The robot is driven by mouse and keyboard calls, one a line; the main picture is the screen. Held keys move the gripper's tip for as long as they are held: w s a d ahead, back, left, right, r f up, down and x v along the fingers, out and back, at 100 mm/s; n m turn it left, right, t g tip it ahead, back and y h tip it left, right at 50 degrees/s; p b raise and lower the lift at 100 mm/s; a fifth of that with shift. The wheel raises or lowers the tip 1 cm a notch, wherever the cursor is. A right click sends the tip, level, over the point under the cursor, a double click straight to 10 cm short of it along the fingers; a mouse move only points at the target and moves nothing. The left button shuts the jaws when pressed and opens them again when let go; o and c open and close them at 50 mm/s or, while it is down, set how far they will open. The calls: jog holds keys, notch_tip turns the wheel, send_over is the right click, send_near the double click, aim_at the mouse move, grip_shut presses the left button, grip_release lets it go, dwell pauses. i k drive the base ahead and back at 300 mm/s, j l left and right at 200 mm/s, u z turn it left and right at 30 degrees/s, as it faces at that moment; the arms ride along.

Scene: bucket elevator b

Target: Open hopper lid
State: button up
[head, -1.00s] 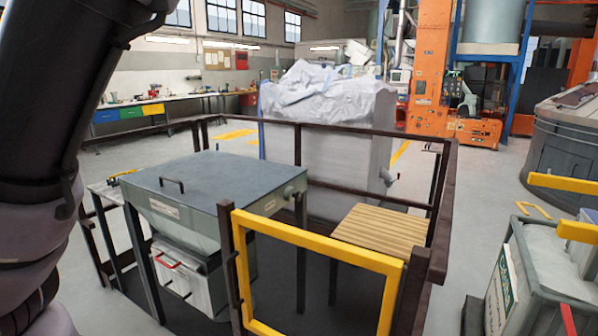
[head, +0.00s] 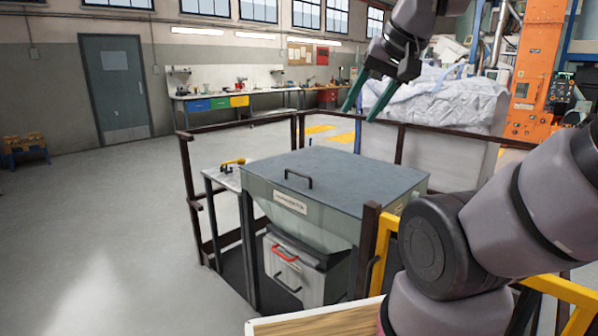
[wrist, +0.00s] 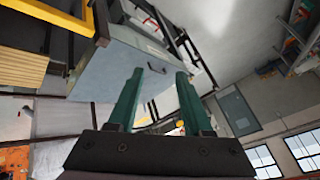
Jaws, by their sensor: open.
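The hopper (head: 300,215) stands at the middle of the head view, with its flat grey lid (head: 350,178) shut. A dark bar handle (head: 298,178) is on the lid, near its left edge. My gripper (head: 362,112) is open and empty, above and beyond the lid in the head view, with green fingers pointing down. In the wrist view the two green fingers (wrist: 160,75) are apart, with the lid (wrist: 108,70) beyond them. The lid's handle (wrist: 153,110) shows small between the fingers there.
Dark railings (head: 240,127) surround the hopper, and a yellow gate (head: 386,245) stands at its right. A side table (head: 225,178) holds a yellow tool. A plastic-covered crate (head: 440,105) is behind. Open floor lies to the left.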

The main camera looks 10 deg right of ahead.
aim_at(341, 181)
jog(key=j+z, duration=0.1)
jog(key=z, duration=0.3)
jog(key=i+j+u, duration=0.1)
jog(key=i+j, duration=0.3)
jog(key=j, duration=0.2)
jog(key=i+j+u, duration=0.15)
jog(key=i+j, duration=0.3)
jog(key=j, duration=0.15)
